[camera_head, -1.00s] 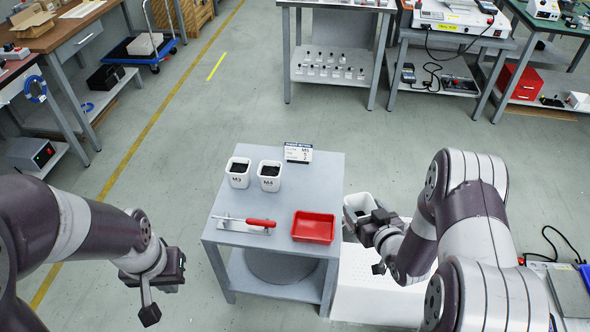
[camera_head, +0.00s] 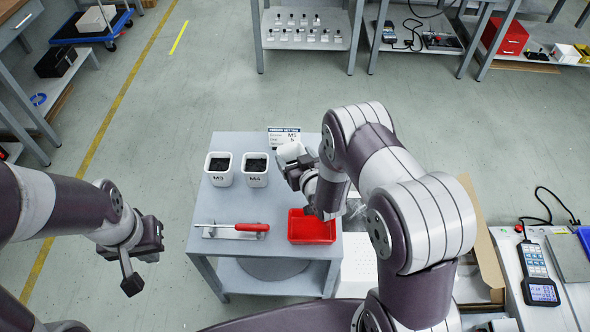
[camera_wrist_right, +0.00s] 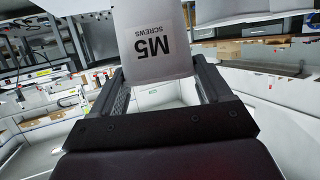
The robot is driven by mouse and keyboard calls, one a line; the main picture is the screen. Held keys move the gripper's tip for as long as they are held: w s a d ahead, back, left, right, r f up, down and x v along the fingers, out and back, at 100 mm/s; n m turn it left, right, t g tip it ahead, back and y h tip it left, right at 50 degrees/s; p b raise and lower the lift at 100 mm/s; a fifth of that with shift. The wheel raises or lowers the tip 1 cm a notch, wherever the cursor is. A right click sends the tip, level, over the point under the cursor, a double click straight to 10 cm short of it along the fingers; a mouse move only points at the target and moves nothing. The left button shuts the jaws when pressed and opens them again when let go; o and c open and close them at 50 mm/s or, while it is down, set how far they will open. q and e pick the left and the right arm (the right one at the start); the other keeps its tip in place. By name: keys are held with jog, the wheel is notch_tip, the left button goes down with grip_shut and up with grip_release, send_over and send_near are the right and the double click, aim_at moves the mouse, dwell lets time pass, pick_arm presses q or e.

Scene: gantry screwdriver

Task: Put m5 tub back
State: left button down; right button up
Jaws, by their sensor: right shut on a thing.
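The white M5 tub (camera_wrist_right: 153,42) is held by my right gripper (camera_wrist_right: 160,85); its "M5 SCREWS" label reads upside down in the right wrist view. In the head view the tub (camera_head: 290,153) is partly hidden by my right gripper (camera_head: 297,170). It is at the back right of the small grey table (camera_head: 205,240), right of the M4 tub (camera_head: 255,177) and in front of the label sign (camera_head: 284,137). I cannot tell whether it touches the tabletop. The M3 tub (camera_head: 219,178) stands left of M4. My left gripper (camera_head: 140,265) hangs empty left of the table; its jaws are unclear.
A red tray (camera_head: 311,229) lies at the table's front right, below my right arm. A red screwdriver (camera_head: 240,227) lies on a holder at the front left. A white perforated surface (camera_head: 357,262) is right of the table. Floor left of the table is clear.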

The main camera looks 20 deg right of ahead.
notch_tip(320, 180, down, 4)
jog(key=shift+f+b, duration=0.1)
jog(key=shift+b, duration=0.6)
